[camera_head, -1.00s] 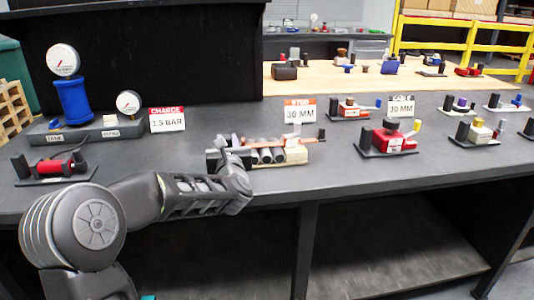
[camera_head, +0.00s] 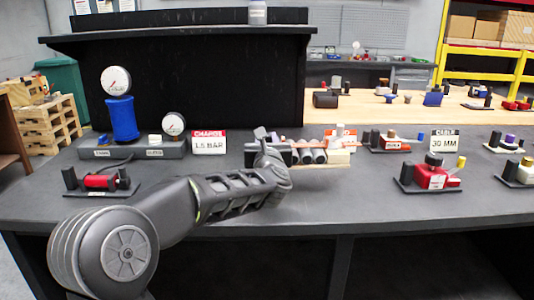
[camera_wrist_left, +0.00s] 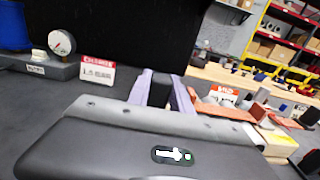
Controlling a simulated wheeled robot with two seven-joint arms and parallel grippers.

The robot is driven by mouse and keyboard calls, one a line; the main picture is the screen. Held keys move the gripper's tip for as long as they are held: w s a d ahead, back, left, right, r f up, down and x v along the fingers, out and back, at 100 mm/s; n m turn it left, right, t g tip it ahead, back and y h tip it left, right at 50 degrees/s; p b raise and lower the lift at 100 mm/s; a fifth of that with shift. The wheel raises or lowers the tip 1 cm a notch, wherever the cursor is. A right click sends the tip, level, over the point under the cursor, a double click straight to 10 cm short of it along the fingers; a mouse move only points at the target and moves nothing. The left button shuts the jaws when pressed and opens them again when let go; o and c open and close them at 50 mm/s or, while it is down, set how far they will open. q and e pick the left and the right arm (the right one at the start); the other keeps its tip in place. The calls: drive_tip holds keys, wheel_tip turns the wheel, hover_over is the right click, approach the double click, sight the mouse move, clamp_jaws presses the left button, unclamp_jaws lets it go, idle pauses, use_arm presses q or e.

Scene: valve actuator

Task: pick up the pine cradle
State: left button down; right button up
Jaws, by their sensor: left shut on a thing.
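The pine cradle (camera_head: 338,157) is a pale wooden block at the right end of a low assembly with several grey cylinders and a reddish-brown bar. It hangs a little above the grey bench in the head view. Its pale end shows at the right of the left wrist view (camera_wrist_left: 277,142). My left gripper (camera_head: 268,150) is at the assembly's left end. In the wrist view its fingers (camera_wrist_left: 162,92) are closed around a dark block there. My wrist housing hides much of the load. My right gripper is out of view.
A gauge stand with a blue cylinder (camera_head: 122,120) and a white CHARGE sign (camera_head: 208,143) stand to the left. A red part (camera_head: 101,182) lies at front left. Red assemblies (camera_head: 431,176) stand to the right. The bench front (camera_head: 330,205) is clear.

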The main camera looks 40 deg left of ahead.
use_arm(q)
drive_tip(key=shift+r, duration=0.55)
